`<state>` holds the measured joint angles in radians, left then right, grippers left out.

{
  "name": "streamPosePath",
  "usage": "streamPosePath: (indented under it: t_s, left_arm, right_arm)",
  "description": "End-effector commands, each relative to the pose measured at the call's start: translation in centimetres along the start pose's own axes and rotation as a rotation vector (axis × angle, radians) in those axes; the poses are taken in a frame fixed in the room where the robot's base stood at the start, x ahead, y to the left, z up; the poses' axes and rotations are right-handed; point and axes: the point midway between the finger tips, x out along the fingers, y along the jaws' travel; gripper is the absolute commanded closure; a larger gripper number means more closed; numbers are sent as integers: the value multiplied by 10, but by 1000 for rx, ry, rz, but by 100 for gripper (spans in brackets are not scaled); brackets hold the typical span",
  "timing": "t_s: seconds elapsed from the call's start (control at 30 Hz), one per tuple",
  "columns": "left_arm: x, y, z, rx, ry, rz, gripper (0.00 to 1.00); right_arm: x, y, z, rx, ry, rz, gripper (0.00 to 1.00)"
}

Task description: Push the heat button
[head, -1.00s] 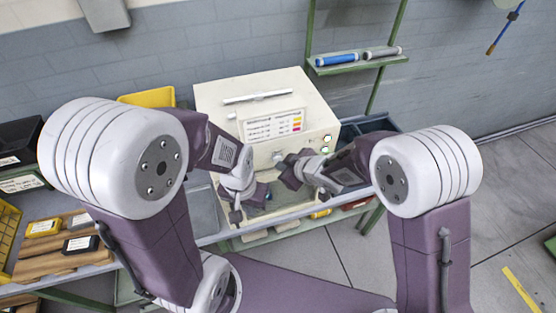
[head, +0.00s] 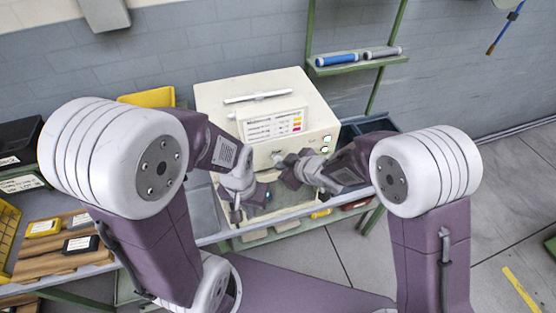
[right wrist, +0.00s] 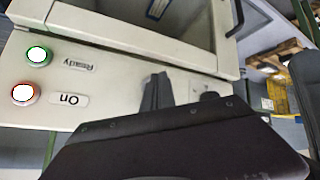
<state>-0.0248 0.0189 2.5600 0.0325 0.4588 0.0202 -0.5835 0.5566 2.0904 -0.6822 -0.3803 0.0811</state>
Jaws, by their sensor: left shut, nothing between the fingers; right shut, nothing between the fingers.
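The cream machine (head: 215,100) stands on the bench, with a printed panel (head: 272,126) on its sloping top. In the right wrist view its front (right wrist: 90,105) appears upside down, with a lit "Ready" light (right wrist: 38,55) and a lit "On" light (right wrist: 24,93). I cannot make out a heat button; my right gripper covers part of the front. My right gripper (head: 281,160) is shut and empty, close against the front; its fingers (right wrist: 156,93) show in the right wrist view. Contact cannot be told. My left gripper (head: 237,213) is shut and empty, lower, before the machine's left side.
A windowed door (right wrist: 150,28) with a dark handle lies beside the lights. Blue bins (head: 368,124) stand right of the machine, a yellow bin (head: 150,97) behind left. A shelf (head: 360,64) holds a blue and a grey roll. Wooden boards (head: 55,258) lie at left.

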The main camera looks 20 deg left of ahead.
Motion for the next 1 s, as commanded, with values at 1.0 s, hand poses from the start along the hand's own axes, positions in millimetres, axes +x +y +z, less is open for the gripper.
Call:
streamPosePath:
  t_s: [1.0]
  left_arm:
    - [-1, 0, 0, 0, 0, 0, 100]
  right_arm:
    - [0, -1, 1, 0, 0, 0, 100]
